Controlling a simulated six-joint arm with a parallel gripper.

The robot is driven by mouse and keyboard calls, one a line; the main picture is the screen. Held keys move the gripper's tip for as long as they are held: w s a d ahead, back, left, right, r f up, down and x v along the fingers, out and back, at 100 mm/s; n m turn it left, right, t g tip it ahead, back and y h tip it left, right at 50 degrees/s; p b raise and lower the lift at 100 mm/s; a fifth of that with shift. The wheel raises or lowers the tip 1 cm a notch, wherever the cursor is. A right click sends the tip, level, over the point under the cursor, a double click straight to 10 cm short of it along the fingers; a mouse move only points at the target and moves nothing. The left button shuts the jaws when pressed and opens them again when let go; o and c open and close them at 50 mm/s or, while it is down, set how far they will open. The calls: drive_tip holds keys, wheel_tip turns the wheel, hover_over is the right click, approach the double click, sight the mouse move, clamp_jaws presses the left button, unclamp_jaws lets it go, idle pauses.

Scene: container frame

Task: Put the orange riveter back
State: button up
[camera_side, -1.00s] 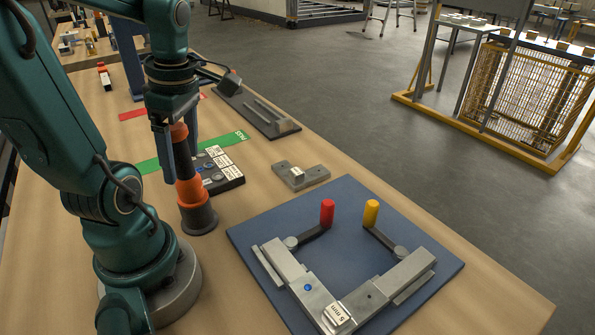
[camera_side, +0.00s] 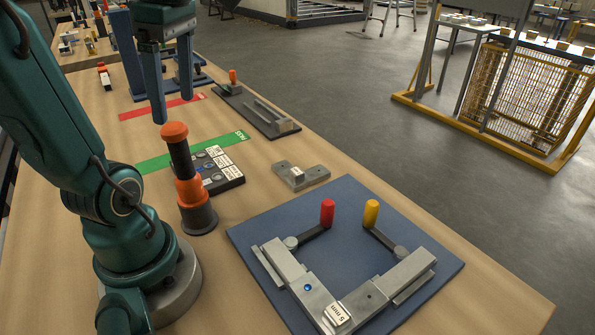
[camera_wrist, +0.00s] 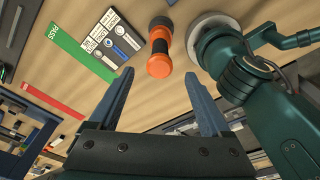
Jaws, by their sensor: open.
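The orange riveter (camera_side: 189,190) stands upright in a dark round holder (camera_side: 199,219) on the wooden table, beside my arm's base. Its orange cap and black neck are uncovered. It also shows in the wrist view (camera_wrist: 159,62), beyond the fingertips and apart from them. My gripper (camera_side: 172,108) is open and empty, above and behind the riveter in the side view. Its two fingers also show spread in the wrist view (camera_wrist: 160,84), with nothing between them.
A black panel with white labels (camera_side: 226,182) lies just right of the riveter. A green PASS strip (camera_side: 160,162) and a red strip (camera_side: 135,113) lie behind it. A blue plate (camera_side: 335,255) carries a metal frame fixture with red and yellow handles.

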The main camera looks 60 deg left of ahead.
drive_tip(key=shift+w+d+r, duration=0.1)
drive_tip(key=shift+r, duration=0.85)
drive_tip(key=w+d+f+m+t, duration=0.1)
drive_tip(key=d+f+m+t, duration=0.2)
drive_tip(key=m, duration=1)
drive_tip(key=w+d+f+m+t+h, duration=0.1)
drive_tip(key=d+f+m, duration=0.5)
drive_tip(key=m, duration=0.8)
drive_tip(key=shift+w+d+f+t, duration=0.4)
drive_tip(key=shift+w+d+t, duration=0.35)
drive_tip(key=shift+d+t, duration=0.8)
drive_tip(key=shift+d, duration=0.1)
